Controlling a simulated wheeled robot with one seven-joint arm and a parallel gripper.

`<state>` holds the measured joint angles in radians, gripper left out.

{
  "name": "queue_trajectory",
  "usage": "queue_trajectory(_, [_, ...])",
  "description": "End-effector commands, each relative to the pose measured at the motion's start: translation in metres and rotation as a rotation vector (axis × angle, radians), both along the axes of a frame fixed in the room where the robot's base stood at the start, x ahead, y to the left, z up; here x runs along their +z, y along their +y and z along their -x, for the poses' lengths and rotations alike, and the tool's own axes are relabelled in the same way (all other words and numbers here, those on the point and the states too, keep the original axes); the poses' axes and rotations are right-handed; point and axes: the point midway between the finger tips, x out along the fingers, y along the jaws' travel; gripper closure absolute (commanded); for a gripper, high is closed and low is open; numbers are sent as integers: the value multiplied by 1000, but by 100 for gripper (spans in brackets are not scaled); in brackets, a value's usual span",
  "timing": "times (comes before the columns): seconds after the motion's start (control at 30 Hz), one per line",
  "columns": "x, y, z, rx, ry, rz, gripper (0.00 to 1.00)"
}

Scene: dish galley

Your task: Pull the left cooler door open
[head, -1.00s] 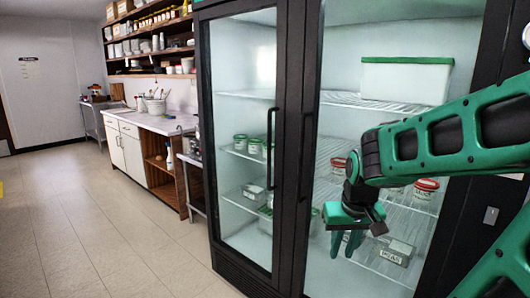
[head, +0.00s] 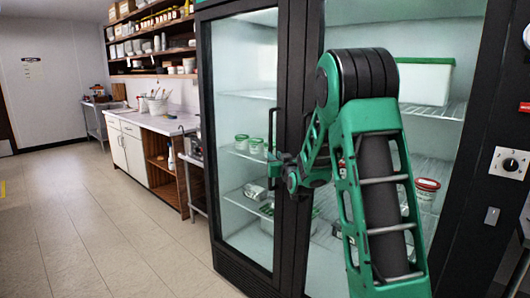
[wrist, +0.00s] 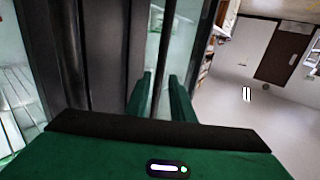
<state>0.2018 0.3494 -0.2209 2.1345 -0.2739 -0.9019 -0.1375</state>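The left cooler door (head: 237,75) is a dark-framed glass panel and stands closed. Its black vertical bar handle (head: 271,125) is on the door's right edge, and its lower part is hidden behind my gripper. My gripper (head: 272,168) is at handle height at the end of my green arm. In the wrist view the dark handle bar (wrist: 164,50) runs between the two green fingers (wrist: 163,92). The fingers are apart, with a gap visible on both sides of the bar, so the gripper looks open around it.
The right cooler door is behind my arm. Shelves inside hold green-lidded tubs (head: 249,144) and a white box with a green lid (head: 425,82). A counter (head: 150,122) stands to the left. The tiled floor (head: 100,225) before the left door is clear.

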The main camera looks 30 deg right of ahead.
Motion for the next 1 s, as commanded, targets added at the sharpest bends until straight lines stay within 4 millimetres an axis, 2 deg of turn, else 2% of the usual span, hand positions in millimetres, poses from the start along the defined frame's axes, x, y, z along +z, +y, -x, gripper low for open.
queue_trajectory(0.17, [1, -3, -15, 1, -12, 3, 78])
queue_trajectory(0.6, [1, -21, -85, 0, -11, 4, 78])
queue_trajectory(0.8, [2, -25, -102, 0, -11, 2, 78])
queue_trajectory(1.0, [1, -26, -105, -1, -10, 1, 78])
